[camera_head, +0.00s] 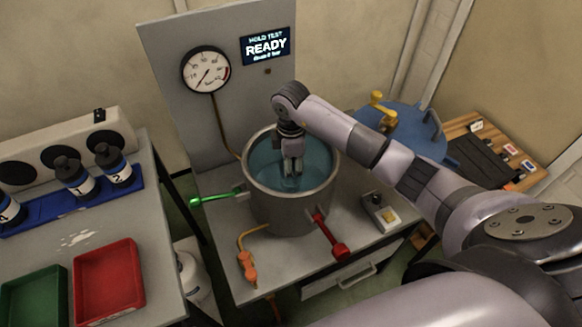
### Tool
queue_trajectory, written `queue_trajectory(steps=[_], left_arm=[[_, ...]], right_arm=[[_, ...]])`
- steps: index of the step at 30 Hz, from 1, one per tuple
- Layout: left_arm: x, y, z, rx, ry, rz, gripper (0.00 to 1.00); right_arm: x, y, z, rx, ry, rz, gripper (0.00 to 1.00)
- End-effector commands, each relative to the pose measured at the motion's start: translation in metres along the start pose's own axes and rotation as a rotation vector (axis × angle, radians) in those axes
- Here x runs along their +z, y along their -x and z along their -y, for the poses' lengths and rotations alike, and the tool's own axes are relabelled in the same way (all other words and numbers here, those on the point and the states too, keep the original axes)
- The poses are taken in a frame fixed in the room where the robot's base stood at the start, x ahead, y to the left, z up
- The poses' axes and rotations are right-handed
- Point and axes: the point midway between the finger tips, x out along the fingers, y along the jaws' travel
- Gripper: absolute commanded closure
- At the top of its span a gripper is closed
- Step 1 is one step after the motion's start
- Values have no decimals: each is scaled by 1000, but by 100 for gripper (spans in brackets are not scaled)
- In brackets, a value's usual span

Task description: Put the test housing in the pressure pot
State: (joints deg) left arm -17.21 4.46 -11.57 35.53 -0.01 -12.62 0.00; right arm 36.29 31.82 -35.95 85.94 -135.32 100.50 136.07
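The pressure pot (290,212) is a grey metal pot, open at the top, with blue-green liquid inside. It stands on the grey bench below the gauge panel. My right arm comes in from the right, and its gripper (292,178) points down inside the pot's mouth. Its fingers look close together; whether anything is between them is too small to tell. Black bottle-like housings with white numbered labels stand at the left: one marked 1 (74,178), one marked 2 (115,166), and one cut off at the left edge (8,212). My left gripper is not in view.
The housings stand on a blue rack (40,218). Red (108,283) and green (35,300) trays lie in front. Green (215,197) and red (330,238) handles stick out beside the pot. A blue lid (430,130) lies right, behind my arm. The display (267,47) reads READY.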

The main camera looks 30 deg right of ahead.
Motion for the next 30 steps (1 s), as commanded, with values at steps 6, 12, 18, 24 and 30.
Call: queue_trajectory(steps=[6, 12, 18, 24, 30], left_arm=[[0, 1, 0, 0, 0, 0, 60], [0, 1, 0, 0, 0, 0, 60], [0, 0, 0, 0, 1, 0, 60], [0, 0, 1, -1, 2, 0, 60], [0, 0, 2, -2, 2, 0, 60]], right_arm=[[-1, -12, -1, 3, 0, -3, 96], [-1, -12, -1, 3, 0, -2, 96], [0, -15, 0, 1, 0, -1, 43], [0, -15, 0, 1, 0, -1, 30], [0, -15, 0, 1, 0, -1, 29]])
